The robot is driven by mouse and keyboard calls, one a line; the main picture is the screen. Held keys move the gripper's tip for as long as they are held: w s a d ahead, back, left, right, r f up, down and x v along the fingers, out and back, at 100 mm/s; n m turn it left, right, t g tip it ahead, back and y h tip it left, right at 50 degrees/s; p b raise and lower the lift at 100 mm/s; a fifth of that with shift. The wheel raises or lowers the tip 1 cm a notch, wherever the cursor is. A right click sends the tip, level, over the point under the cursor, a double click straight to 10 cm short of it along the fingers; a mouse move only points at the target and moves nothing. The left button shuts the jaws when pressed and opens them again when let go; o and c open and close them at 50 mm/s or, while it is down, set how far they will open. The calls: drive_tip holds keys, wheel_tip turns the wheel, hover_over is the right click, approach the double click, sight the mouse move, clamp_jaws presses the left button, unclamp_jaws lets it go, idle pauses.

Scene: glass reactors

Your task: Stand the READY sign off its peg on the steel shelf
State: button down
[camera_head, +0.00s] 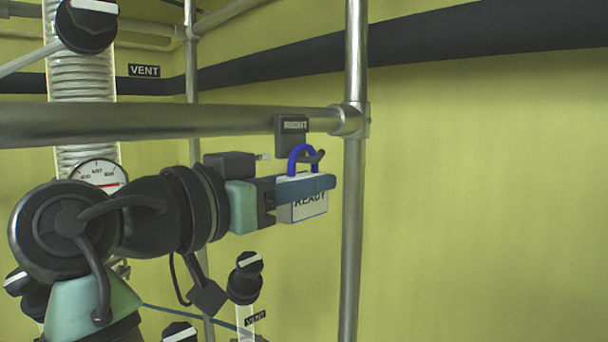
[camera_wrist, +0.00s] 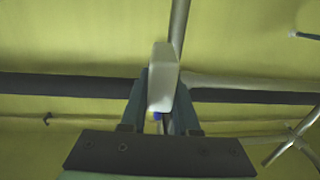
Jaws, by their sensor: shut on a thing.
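The READY sign (camera_head: 309,209) is a white plate with a blue edge and a blue loop handle (camera_head: 301,152) on top. It is upright at the dark peg bracket (camera_head: 291,131) on the horizontal rail. My gripper (camera_head: 325,184) is shut on the sign, with a finger across its upper face. The loop is beside the peg's hook; I cannot tell whether it still bears on it. In the wrist view the sign (camera_wrist: 163,78) shows edge-on between the two fingers (camera_wrist: 160,105). The steel shelf is not in view.
A horizontal steel rail (camera_head: 160,124) runs just above my arm and meets an upright post (camera_head: 354,240) close to the right of the sign. Glass tubing with a gauge (camera_head: 98,174) and black valve knobs (camera_head: 246,277) stand at the left. The space right of the post is clear.

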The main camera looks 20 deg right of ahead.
drive_tip(key=shift+f, duration=0.2)
drive_tip(key=c, duration=0.7)
unclamp_jaws()
drive_tip(key=shift+o, duration=0.2)
drive_tip(key=shift+r, duration=0.1)
